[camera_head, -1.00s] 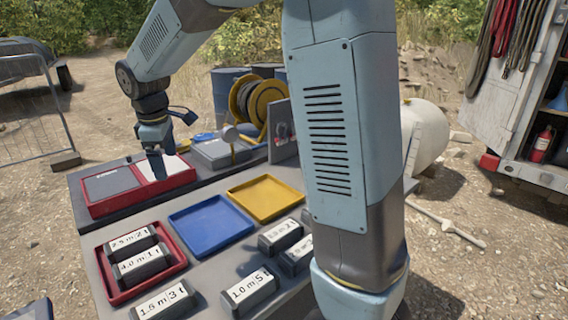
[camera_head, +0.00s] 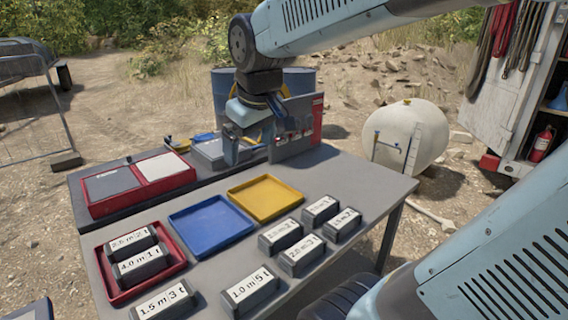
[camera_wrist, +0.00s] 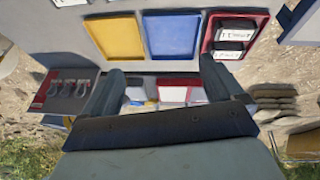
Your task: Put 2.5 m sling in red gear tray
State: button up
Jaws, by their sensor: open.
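The red gear tray (camera_head: 174,278) lies at the table's front left. In it lie two dark sling packs with white labels: the rear one (camera_head: 131,242) seems to read 2.5 m, the front one (camera_head: 141,266) 4.0 m. Both also show in the red tray (camera_wrist: 208,41) in the wrist view. Outside the tray are a 1.5 m pack (camera_head: 165,301), a 1.0 m pack (camera_head: 250,289) and several packs to the right, including one (camera_head: 301,256) whose label is hard to read. My gripper (camera_head: 250,146) is open and empty above the table's back, behind the yellow tray; its fingers show in the wrist view (camera_wrist: 162,82).
A blue tray (camera_head: 211,227) and a yellow tray (camera_head: 265,198) lie mid-table. A red-framed case (camera_head: 137,183) stands at the back left. An upright board with shackles (camera_head: 297,135) stands close beside my gripper.

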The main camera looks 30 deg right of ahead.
jog(key=s+d+f+m+t, duration=0.1)
jog(key=s+d+m, duration=0.2)
jog(key=s, duration=0.5)
jog(key=shift+s+f+m, duration=0.25)
jog(key=shift+m, duration=0.35)
